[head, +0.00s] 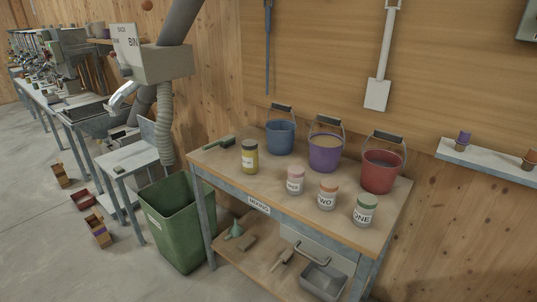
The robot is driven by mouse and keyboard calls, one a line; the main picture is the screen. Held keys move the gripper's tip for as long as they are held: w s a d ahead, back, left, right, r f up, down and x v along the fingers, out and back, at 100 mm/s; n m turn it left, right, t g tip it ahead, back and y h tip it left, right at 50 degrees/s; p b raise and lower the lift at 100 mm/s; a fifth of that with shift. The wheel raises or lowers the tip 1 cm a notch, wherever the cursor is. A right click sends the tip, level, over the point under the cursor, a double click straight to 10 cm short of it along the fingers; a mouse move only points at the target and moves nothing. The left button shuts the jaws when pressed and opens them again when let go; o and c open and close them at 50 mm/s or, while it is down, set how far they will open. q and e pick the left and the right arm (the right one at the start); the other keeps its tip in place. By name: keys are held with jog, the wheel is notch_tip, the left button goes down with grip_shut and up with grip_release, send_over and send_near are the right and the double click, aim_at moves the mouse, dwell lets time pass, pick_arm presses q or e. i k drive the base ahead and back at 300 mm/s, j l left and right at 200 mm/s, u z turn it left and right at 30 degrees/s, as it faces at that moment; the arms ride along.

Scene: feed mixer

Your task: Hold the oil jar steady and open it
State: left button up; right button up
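A jar of yellow contents with a dark lid (249,157) stands upright at the left part of the mixing table (225,165). It looks like the oil jar, but its label is too small to read. The lid sits on top of it. Nothing touches the jar. Neither of my grippers shows in the head view.
Several other lidded jars stand along the table's front, including "TWO" (327,196) and "ONE" (364,211). Blue (280,138), purple (325,153) and red (380,172) buckets stand behind. A green brush (218,144) lies at the left back. A green bin (179,225) stands left.

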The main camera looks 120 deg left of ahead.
aim_at(250, 159)
jog(key=u, duration=4.05)
jog(key=i+j+z, duration=0.1)
jog(key=z, duration=0.25)
jog(key=i+j+z, duration=0.1)
jog(key=j+z, duration=0.4)
jog(key=z, duration=0.2)
jog(key=i+j+z, duration=0.15)
jog(key=j, duration=0.3)
jog(key=j+z, duration=0.15)
jog(key=j, duration=1.3)
jog(key=i+z, duration=0.05)
jog(key=i, duration=0.05)
